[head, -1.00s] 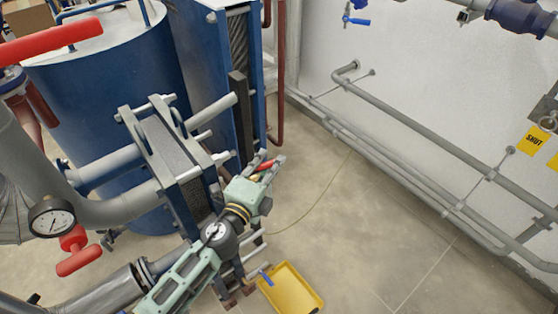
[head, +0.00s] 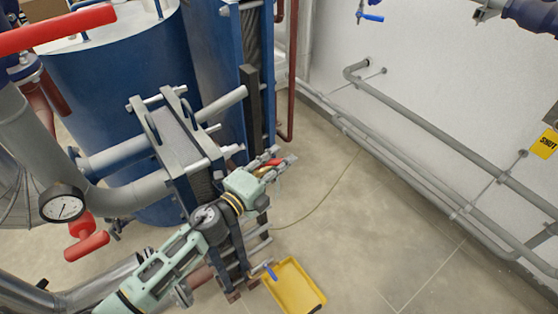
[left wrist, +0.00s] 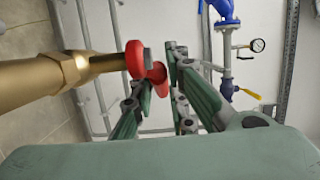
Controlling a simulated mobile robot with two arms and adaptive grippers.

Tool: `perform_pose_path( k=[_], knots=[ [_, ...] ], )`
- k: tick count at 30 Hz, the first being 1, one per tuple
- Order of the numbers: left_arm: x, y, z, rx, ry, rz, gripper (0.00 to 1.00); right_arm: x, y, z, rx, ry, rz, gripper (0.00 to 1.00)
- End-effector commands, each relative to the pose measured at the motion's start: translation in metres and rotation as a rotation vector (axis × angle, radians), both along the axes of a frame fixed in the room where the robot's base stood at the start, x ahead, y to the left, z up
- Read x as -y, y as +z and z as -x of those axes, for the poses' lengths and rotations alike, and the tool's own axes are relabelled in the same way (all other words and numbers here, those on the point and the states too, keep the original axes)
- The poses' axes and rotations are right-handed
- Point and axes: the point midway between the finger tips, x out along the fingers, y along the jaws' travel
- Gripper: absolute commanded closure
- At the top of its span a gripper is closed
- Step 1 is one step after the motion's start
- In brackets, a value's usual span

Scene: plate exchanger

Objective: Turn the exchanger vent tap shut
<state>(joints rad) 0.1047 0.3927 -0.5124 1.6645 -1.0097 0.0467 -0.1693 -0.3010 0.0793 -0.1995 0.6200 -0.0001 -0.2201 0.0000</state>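The vent tap has a brass body (left wrist: 40,75) and a red handle (left wrist: 136,60), close up in the left wrist view. In the head view its red handle (head: 274,162) shows small at the exchanger's (head: 180,140) right side, partly hidden by my gripper. My left gripper (head: 284,167) is at the tap. In the left wrist view its two fingers (left wrist: 158,92) are apart, with part of the red handle between or just in front of them. I cannot tell whether they touch it. My right gripper is in neither view.
A yellow tray (head: 296,287) lies on the floor below the exchanger, by a small blue-handled valve (head: 270,271). A gauge (head: 62,204) and red-handled valve (head: 86,244) stand left. Grey pipes (head: 430,133) run along the wall. Floor at right is clear.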

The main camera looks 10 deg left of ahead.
Motion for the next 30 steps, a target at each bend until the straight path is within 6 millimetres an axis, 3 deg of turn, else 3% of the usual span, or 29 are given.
perform_pose_path(
  k=[5,17,30],
  knots=[
    [0.0,0.0,0.0,-0.001,0.001,0.001,0.69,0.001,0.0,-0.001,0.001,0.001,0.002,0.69],
    [-0.004,0.0,0.006,-0.002,0.002,0.001,0.69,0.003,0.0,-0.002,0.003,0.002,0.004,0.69],
    [-0.045,-0.001,0.073,-0.005,0.003,0.002,0.69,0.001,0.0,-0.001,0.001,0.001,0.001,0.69]
  ],
)
